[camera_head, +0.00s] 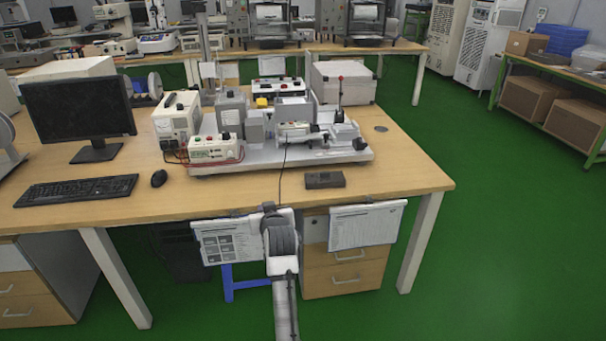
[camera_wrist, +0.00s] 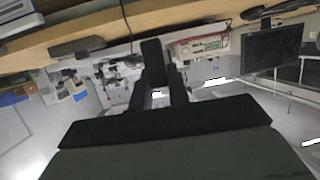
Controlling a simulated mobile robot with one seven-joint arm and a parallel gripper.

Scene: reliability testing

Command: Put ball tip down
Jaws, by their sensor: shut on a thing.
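My gripper (camera_wrist: 158,92) shows in the wrist view with its two dark fingers close together on a dark block-like piece (camera_wrist: 152,56) that sticks out past them. I cannot tell whether this piece is the ball tip; no ball shape shows on it. In the head view my arm reaches to the front edge of the desk, and its end (camera_head: 270,208) is at that edge, with the fingers hard to make out. The test machine (camera_head: 270,160) stands on a pale base plate on the desk, beyond my gripper.
A small dark box (camera_head: 325,180) lies near the desk's front edge, right of a black cable (camera_head: 282,172). Monitor (camera_head: 80,112), keyboard (camera_head: 76,190) and mouse (camera_head: 159,178) stand at left. Printed sheets (camera_head: 365,225) hang at the front. The desk's right end is mostly clear.

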